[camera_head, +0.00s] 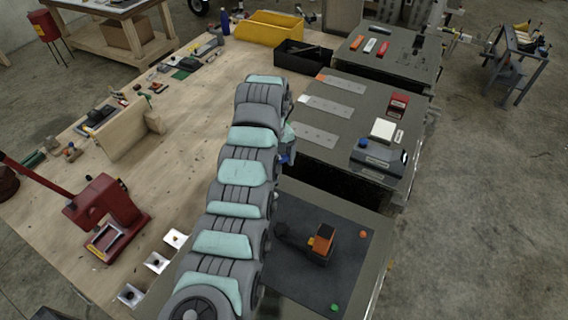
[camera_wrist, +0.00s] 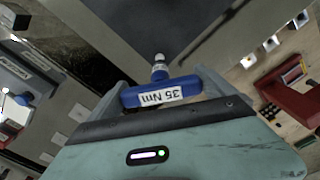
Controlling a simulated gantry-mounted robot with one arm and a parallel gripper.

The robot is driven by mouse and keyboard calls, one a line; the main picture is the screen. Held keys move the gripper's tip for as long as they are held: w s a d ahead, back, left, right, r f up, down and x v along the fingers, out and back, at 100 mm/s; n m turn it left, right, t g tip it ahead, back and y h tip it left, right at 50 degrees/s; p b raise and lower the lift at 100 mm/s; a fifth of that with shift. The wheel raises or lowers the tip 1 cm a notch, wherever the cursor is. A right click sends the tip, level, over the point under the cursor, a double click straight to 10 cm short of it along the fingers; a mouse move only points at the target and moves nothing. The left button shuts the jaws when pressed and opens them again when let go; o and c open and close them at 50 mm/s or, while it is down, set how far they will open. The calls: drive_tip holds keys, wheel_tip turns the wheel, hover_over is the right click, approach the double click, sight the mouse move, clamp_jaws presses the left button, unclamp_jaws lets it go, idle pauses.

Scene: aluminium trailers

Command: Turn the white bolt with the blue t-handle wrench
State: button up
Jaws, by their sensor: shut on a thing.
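The blue t-handle wrench (camera_wrist: 150,93) shows in the wrist view, with a white "35 Nm" label on its crossbar. My gripper (camera_wrist: 162,92) is shut on this crossbar, and the metal shaft (camera_wrist: 159,66) points away from it toward a dark grey surface. In the head view only a small blue bit of the wrench (camera_head: 286,158) shows beside my arm. A small white spot (camera_head: 303,100) sits at the left end of the middle metal plate; it is too small to tell whether it is the white bolt. My gripper is mostly hidden behind my arm there.
Metal plates (camera_head: 331,108) lie on the middle trailer top, with a white block (camera_head: 383,130), a grey box (camera_head: 378,160) and a red block (camera_head: 399,103). A black mat with an orange device (camera_head: 322,239) lies in front. A red press (camera_head: 104,215) stands on the wooden table.

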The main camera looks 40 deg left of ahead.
drive_tip(key=shift+f+b, duration=0.15)
drive_tip(key=shift+b, duration=0.25)
drive_tip(key=shift+d+f+b, duration=0.1)
drive_tip(key=shift+f+b, duration=1.5)
drive_tip(key=shift+f, duration=1.65)
drive_tip(key=m+b, duration=0.1)
drive_tip(key=m, duration=0.1)
drive_tip(key=m+b, duration=0.1)
drive_tip(key=shift+f+m, duration=0.2)
drive_tip(key=shift+m, duration=0.2)
drive_tip(key=shift+r, duration=1.25)
wheel_tip(320, 180, up, 5)
drive_tip(key=p, duration=0.3)
drive_tip(key=shift+f, duration=0.1)
